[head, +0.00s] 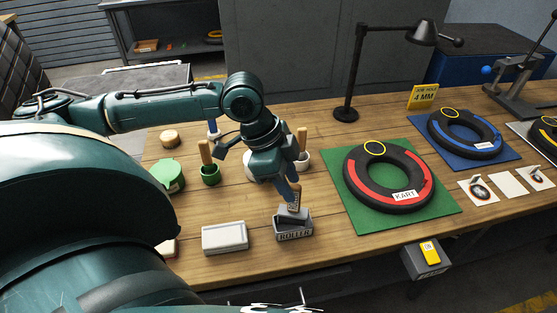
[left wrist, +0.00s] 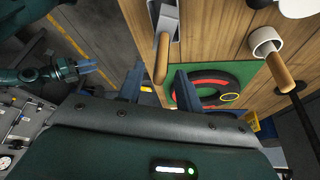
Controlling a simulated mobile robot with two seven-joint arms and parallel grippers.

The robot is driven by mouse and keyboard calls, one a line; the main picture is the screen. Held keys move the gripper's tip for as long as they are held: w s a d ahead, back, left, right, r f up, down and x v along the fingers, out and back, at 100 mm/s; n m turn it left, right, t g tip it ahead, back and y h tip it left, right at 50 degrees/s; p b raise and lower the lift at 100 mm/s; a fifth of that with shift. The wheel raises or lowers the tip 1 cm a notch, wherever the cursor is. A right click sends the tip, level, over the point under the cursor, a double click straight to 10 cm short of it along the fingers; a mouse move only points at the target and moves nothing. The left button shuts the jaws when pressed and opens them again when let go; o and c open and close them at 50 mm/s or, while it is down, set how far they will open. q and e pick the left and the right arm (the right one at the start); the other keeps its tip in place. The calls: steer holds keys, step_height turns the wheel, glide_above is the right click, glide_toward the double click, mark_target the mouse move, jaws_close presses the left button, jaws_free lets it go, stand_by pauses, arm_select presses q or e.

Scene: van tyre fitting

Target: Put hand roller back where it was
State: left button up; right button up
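The hand roller stands in the grey box labelled ROLLER (head: 294,235), near the bench's front edge. Its wooden handle (head: 296,188) points up, and its metal part (head: 293,212) rises at the box. My left gripper (head: 287,192) is just above the box, around the handle's upper end. In the left wrist view the handle (left wrist: 161,60) lies between the two spread fingers (left wrist: 158,84), with a gap on each side, so the gripper is open. My right gripper (left wrist: 88,66) shows only in the left wrist view, off the bench; its opening is unclear.
A pale lidded box (head: 225,238) stands left of the roller box. A green mat (head: 438,205) with a kart tyre (head: 362,187) lies to the right. Pots with brushes (head: 210,175) and a green tin (head: 168,176) stand behind. A black lamp (head: 347,112) is farther back.

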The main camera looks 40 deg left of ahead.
arm_select(q)
steer(key=v, duration=0.6)
steer(key=shift+r, duration=0.25)
steer(key=shift+s+a, duration=0.1)
